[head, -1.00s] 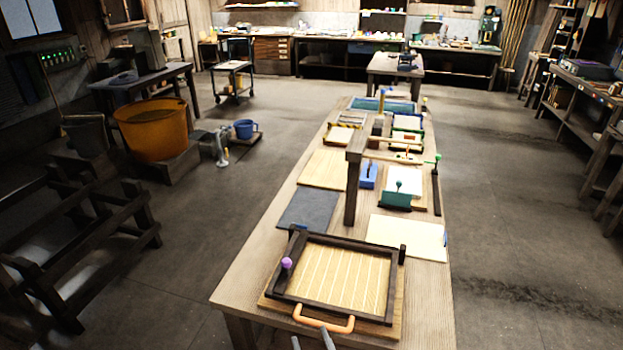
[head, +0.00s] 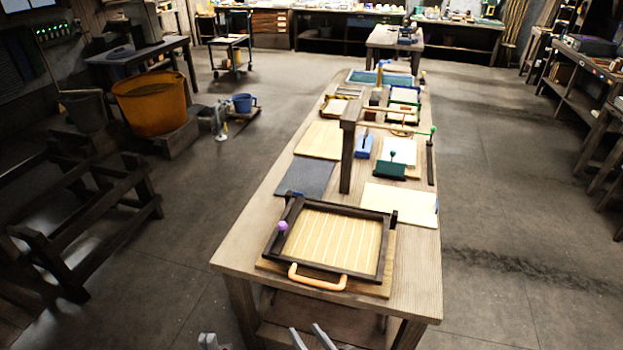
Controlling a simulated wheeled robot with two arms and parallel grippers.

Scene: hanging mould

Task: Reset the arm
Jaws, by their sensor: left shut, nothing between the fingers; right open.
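The dark-framed mould (head: 330,236) with pale slats lies flat on a wooden board at the near end of the long table. It has an orange handle (head: 318,281) on its near side and a purple knob (head: 282,226) at its left. My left gripper (head: 208,341) is at the bottom edge, left of the table, with its fingers together and nothing between them. My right gripper (head: 312,337) is at the bottom edge in front of the table, fingers apart and empty. Both are clear of the mould, and most of each arm is out of view.
The long wooden table (head: 235,245) carries a dark post (head: 347,160), a grey sheet (head: 306,177), a cream sheet (head: 400,203) and a green block (head: 391,170). An orange tub (head: 150,102) and a dark wooden rack (head: 75,215) stand left. The floor right of the table is open.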

